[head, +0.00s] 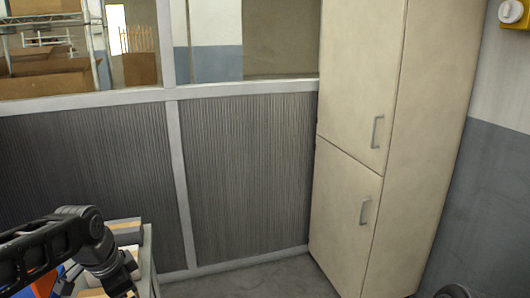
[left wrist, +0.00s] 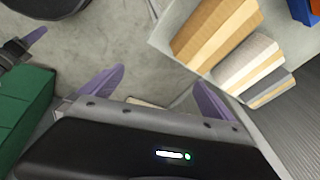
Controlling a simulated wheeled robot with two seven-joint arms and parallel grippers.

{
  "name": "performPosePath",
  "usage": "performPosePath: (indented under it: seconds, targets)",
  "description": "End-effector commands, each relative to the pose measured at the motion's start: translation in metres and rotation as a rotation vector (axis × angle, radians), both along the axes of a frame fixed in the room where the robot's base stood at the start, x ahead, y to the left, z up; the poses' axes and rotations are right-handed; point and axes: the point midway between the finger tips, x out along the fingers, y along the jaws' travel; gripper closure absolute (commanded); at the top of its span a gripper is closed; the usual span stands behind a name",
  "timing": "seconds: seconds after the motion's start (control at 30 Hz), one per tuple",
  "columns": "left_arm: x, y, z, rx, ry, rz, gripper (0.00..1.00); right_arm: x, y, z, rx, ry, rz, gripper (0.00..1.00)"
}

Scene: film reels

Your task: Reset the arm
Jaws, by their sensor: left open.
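My left arm comes in at the lower left of the head view, bent downward beside a table. Its gripper's fingers are not clear there. In the left wrist view my left gripper (left wrist: 160,88) shows two purple fingers spread apart with nothing between them. Bare grey floor shows beyond the fingers. One more purple finger on a dark mount, seemingly of my right gripper (left wrist: 36,36), shows at the upper left of that view. Its other finger is not visible.
A light table (head: 148,262) holding boxes stands beside my left arm. Wood-coloured boxes (left wrist: 215,35) lie at the wrist view's upper right; a green object (left wrist: 25,115) is at left. A tall cream cabinet (head: 345,215) and ribbed grey partition (head: 235,170) stand ahead.

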Motion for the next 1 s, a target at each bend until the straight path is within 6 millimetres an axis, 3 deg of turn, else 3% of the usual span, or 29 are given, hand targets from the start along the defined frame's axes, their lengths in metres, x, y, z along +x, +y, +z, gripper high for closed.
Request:
performPosePath:
  seconds: [0.17, 0.27, 0.37, 0.47, 0.5, 0.63, 0.8, 0.9, 1.0]
  targets:
    - [0.032, -0.035, -0.049, -0.148, -0.081, 0.187, 0.00, 0.000, 0.000, 0.001, 0.000, 0.000, 0.000, 0.53]
    - [0.044, -0.068, -0.098, -0.277, -0.097, 0.337, 0.00, 0.000, 0.000, 0.003, 0.000, 0.000, 0.000, 0.53]
    - [0.035, -0.110, -0.169, -0.425, -0.065, 0.535, 0.00, 0.000, 0.000, 0.006, 0.000, 0.000, 0.000, 0.53]
    - [0.002, -0.146, -0.236, -0.528, 0.002, 0.723, 0.00, 0.000, 0.000, 0.010, 0.000, 0.000, 0.000, 0.53]
    - [-0.017, -0.158, -0.260, -0.552, 0.037, 0.788, 0.00, 0.000, 0.000, 0.011, 0.000, 0.000, 0.000, 0.53]
    - [-0.092, -0.190, -0.321, -0.563, 0.168, 0.925, 0.00, 0.000, 0.000, 0.015, 0.000, 0.000, 0.000, 0.53]
    - [-0.178, -0.214, -0.361, -0.500, 0.342, 0.945, 0.00, 0.000, 0.000, 0.017, 0.000, 0.000, 0.000, 0.53]
    - [-0.206, -0.222, -0.371, -0.474, 0.407, 0.939, 0.00, 0.000, 0.000, 0.019, 0.000, 0.000, 0.000, 0.53]
    - [-0.217, -0.226, -0.376, -0.464, 0.433, 0.934, 0.00, 0.000, 0.000, 0.019, 0.000, 0.000, 0.000, 0.53]
